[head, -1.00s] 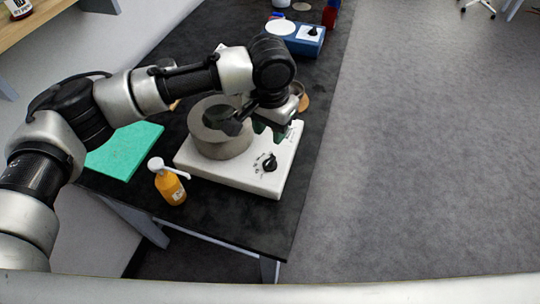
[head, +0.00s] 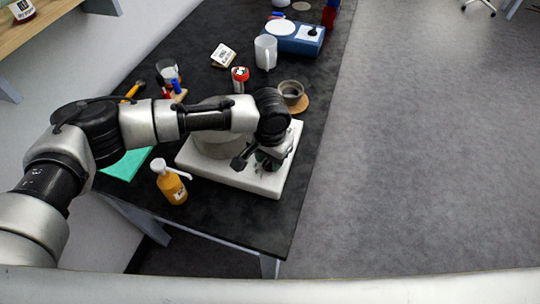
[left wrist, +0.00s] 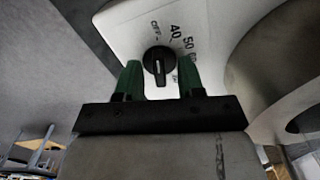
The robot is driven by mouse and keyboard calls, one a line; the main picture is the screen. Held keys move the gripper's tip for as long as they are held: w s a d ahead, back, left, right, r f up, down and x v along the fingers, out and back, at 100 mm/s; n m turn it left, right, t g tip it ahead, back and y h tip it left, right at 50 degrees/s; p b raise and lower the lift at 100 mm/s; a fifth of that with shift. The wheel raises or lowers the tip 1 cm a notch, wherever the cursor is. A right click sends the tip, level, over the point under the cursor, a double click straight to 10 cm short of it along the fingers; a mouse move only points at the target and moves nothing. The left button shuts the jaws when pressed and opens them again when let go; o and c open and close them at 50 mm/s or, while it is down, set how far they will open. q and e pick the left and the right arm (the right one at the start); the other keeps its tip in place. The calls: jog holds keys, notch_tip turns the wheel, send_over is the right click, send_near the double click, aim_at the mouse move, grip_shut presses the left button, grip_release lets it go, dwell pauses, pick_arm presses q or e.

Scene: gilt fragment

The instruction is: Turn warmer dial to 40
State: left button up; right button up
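The warmer (head: 234,176) is a white box on the black bench with a round grey vessel (head: 216,150) on it, partly behind my left arm. Its black dial (left wrist: 158,66) shows in the left wrist view, with OFF, 40 and 50 printed around its far side. A pale line runs along the knob, roughly in line with the OFF mark; which end is the pointer I cannot tell. My left gripper (left wrist: 160,66) is open, its green fingers on either side of the dial with gaps. In the head view the left gripper (head: 266,163) hides the dial.
An orange pump bottle (head: 171,184) stands at the warmer's left, near the bench's front edge. A green pad (head: 128,164) lies further left. A small grey pot (head: 291,92), a clear jug (head: 265,52) and a blue device (head: 296,38) stand behind. The floor at right is clear.

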pick_arm(q)
jog(key=shift+c, duration=0.3)
grip_shut()
jog(key=shift+r+m+p, duration=0.15)
jog(key=shift+m+p, duration=0.75)
jog(key=shift+m, duration=0.1)
jog(key=shift+m+p, duration=0.9)
jog(key=shift+m, duration=0.9)
jog(key=shift+o, duration=0.3)
grip_release()
